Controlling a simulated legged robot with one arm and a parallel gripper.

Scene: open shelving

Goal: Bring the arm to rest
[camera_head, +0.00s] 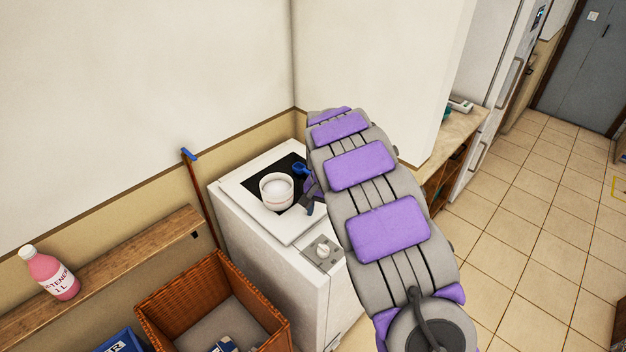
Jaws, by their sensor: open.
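My arm, grey with purple pads, stretches from the bottom right up toward the white appliance (228,205) in the corner. My gripper (308,190) is at its far end, over the right part of the appliance top and partly hidden by the arm. Its fingers are open. A white round bowl-like container (277,191) stands upright on the dark panel of the appliance top, just left of my gripper. I cannot tell whether the gripper touches it.
A pink bottle (50,275) stands on the wooden shelf (130,257) at left. A blue-topped stick (198,195) leans by the appliance. A wooden counter (455,135) is behind the arm. Tiled floor (530,210) at right is clear.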

